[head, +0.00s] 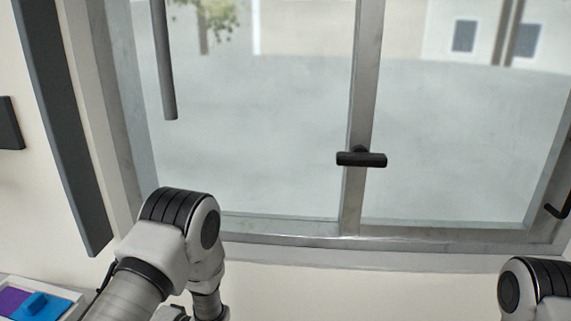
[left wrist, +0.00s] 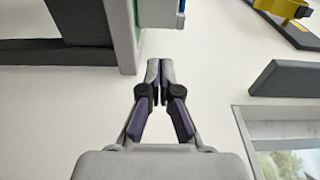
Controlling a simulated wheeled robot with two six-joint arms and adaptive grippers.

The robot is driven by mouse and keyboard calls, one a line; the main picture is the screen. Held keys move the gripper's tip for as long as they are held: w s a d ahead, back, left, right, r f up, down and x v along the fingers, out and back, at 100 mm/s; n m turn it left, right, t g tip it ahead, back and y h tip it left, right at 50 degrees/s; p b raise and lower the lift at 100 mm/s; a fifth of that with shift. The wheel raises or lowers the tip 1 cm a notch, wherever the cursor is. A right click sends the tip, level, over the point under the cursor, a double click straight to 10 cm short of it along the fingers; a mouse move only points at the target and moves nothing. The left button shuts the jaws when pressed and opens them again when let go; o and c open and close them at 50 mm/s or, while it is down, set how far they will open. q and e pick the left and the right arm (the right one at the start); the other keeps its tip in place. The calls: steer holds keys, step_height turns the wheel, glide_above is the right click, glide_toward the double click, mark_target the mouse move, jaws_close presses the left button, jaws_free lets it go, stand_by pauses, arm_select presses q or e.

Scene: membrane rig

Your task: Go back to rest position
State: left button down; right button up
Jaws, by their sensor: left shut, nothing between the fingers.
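My left gripper shows in the left wrist view (left wrist: 160,70), its two fingertips together with nothing between them. It is in front of a pale wall, close to the edge of a white and green box-like thing (left wrist: 129,40). In the head view my left arm (head: 170,250) comes in at the lower left, but its fingers are hidden below the picture edge. Part of my right arm (head: 535,290) shows at the lower right corner; its gripper is out of view.
A metal-framed window (head: 355,120) with a black handle (head: 362,159) fills the head view's middle. A dark vertical bar (head: 60,120) is on the left wall. A tray with purple and blue pieces (head: 35,303) is at lower left. A yellow thing (left wrist: 285,8) is at upper right in the wrist view.

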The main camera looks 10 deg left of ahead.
arm_select(q)
steer(key=s+d+f+m+t+h, duration=0.3)
steer(key=f+h, duration=0.2)
steer(key=f, duration=0.3)
steer(key=s+d+f+m+t+h, duration=0.2)
steer(key=s+d+f+h, duration=0.15)
steer(key=f, duration=0.45)
steer(key=s+d+f+n+g+h, duration=0.2)
steer(key=s+d+n+h, duration=0.1)
steer(key=s+d+h, duration=0.2)
steer(key=s+d+f+n+g+h, duration=0.2)
steer(key=s+d+g+h, duration=0.1)
steer(key=s+d, duration=0.5)
steer(key=shift+s+f+n+g+h, duration=0.3)
steer(key=shift+s+f+n+h, duration=0.1)
steer(key=shift+h, duration=0.45)
